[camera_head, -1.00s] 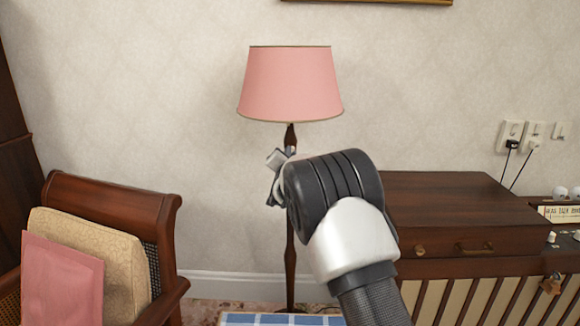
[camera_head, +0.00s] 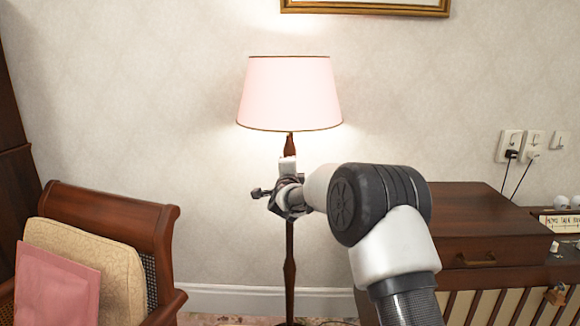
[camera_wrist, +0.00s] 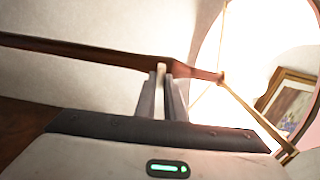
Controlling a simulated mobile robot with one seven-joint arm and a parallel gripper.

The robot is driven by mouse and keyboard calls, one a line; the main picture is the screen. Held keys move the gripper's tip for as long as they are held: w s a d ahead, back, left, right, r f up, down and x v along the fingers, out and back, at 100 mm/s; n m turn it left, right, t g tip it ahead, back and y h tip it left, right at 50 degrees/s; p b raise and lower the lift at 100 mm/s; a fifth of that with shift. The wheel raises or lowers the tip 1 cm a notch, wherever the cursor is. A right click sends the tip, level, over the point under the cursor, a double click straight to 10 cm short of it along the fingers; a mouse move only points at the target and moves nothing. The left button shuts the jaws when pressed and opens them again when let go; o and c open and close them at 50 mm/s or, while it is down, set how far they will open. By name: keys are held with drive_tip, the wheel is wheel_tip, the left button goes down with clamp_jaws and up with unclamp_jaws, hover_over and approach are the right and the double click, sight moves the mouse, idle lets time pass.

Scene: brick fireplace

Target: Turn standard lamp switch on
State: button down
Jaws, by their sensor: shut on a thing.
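The standard lamp (camera_head: 290,95) stands against the wall and is lit, its pink shade glowing pale. Its dark wooden pole (camera_head: 290,265) runs down to the floor. My gripper (camera_head: 288,160) is at the pole just below the shade, in front of it. In the wrist view, my gripper's fingers (camera_wrist: 162,85) are close together at the pole (camera_wrist: 110,55), with a small pale piece (camera_wrist: 160,68) between their tips. This piece appears to be the lamp switch, but the fingers mostly hide it. The bright shade opening (camera_wrist: 250,55) is at the right there.
A wooden armchair (camera_head: 110,210) with a cushion stands at left. A wooden cabinet (camera_head: 470,215) stands at right, below wall sockets (camera_head: 510,147). A framed picture (camera_head: 365,6) hangs above. Bare wall lies left of the lamp.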

drive_tip(key=shift+a+m, duration=0.1)
drive_tip(key=shift+m, duration=0.3)
drive_tip(key=c, duration=1.8)
unclamp_jaws()
drive_tip(key=shift+c, duration=0.2)
drive_tip(key=shift+s, duration=0.15)
drive_tip(key=s+p, duration=0.1)
drive_tip(key=s, duration=1.6)
drive_tip(key=shift+s, duration=0.1)
